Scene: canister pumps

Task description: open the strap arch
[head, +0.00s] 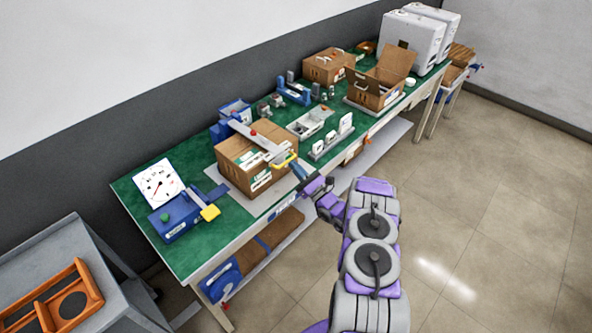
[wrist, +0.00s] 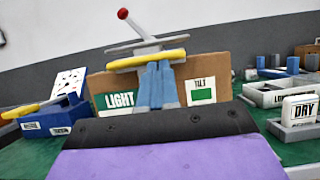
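A cardboard box (head: 245,158) stands on the green bench. A grey strap arch (head: 258,137) lies across its top, with a red knob (head: 253,133) and a yellow handle (head: 284,160) at its near end. In the wrist view the yellow handle (wrist: 147,60) runs crosswise in front of the box (wrist: 215,80), which bears LIGHT and TILT labels. My gripper (head: 295,166) is at the handle; in the wrist view its blue fingers (wrist: 155,68) are close together, side by side, with tips at the handle's lower edge. Whether they touch it is hard to tell.
A grey tray (head: 310,122) and upright white label blocks (head: 333,138) stand to the right. An open carton (head: 377,88) is farther back. The floor to the right is clear.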

